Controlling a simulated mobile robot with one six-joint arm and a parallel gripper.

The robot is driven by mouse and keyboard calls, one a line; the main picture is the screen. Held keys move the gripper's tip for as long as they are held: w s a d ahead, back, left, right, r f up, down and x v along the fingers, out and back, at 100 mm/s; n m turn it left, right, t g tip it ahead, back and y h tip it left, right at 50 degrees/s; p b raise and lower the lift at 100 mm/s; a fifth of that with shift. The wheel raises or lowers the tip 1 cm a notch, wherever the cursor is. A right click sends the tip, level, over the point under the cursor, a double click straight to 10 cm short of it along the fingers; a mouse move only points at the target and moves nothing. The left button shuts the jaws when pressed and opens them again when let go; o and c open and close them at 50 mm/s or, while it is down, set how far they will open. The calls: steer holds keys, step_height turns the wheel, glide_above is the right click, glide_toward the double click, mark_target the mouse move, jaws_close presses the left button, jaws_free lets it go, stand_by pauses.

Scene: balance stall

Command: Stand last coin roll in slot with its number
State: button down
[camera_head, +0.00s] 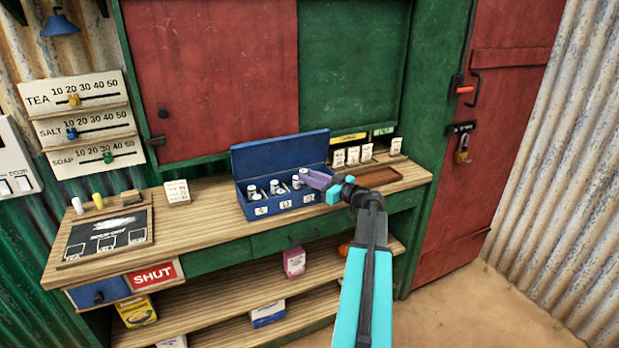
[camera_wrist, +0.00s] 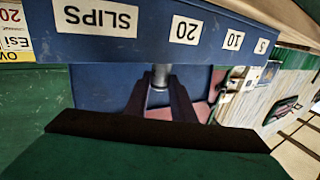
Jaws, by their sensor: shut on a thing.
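The blue cash box (camera_head: 284,208) stands open on the counter, its lid raised at the back. Number labels mark its front; the wrist view shows them upside down: SLIPS, 20 (camera_wrist: 186,30), 10 and 5. Several pale coin rolls with dark tops (camera_head: 275,187) stand in its compartments. My gripper (camera_head: 306,176) reaches in from the right over the right part of the box. It is shut on a grey coin roll (camera_wrist: 160,75), held roughly upright near the 20 label. The roll's number is not readable, and whether its lower end touches the box floor is hidden.
A brown tray (camera_head: 377,177) and several small white cards (camera_head: 353,155) are right of and behind the box. The raised blue lid (camera_head: 280,153) stands close behind my gripper.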

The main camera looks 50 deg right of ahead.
steer(key=shift+f, duration=0.5)
steer(key=c, duration=1.5)
jaws_free()
steer(key=shift+r, duration=0.1)
steer(key=s, duration=0.4)
steer(key=s+b, duration=0.1)
steer(key=s, duration=0.3)
steer(key=s+r, duration=0.1)
steer(key=s, duration=0.3)
steer(key=shift+d+b, duration=0.35)
steer(key=shift+b, duration=0.05)
